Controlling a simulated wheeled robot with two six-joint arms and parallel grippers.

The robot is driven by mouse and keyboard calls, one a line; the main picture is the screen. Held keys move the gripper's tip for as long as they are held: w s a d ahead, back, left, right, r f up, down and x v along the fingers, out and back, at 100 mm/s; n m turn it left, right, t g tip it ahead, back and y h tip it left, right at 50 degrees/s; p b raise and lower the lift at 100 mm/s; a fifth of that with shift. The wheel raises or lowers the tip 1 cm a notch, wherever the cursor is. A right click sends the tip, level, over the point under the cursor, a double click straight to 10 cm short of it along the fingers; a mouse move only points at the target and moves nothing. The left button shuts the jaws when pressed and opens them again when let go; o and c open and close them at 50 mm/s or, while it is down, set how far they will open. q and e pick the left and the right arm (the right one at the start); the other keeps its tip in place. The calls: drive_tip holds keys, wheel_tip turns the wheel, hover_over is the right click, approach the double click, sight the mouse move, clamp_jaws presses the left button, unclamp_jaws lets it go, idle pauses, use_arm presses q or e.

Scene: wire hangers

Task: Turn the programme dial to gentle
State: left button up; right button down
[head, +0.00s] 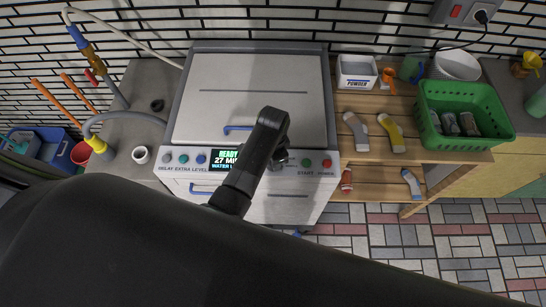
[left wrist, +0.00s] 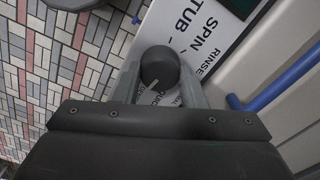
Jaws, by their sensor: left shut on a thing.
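The programme dial (left wrist: 160,66) is a dark round knob on the washing machine's white front panel (head: 325,171). In the left wrist view it sits between the two grey fingers of my left gripper (left wrist: 161,82), which is shut on it. A pale pointer mark shows on the dial's near side. Printed words SPIN, RINSE and TUB show beside it; other lettering is partly covered by the gripper, and I cannot read a gentle label. In the head view my arm hides most of the dial and gripper. My right gripper is not in view.
The panel's display (head: 227,158) reads READY, 27 MIN. Buttons lie on both sides of it, with START and POWER to the right. A wooden table (head: 365,148) on the right holds a powder box (head: 357,72), socks and a green basket (head: 455,88).

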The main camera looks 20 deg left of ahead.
use_arm(q)
drive_tip(key=shift+w+r, duration=0.1)
idle(0.3)
drive_tip(key=o, duration=1)
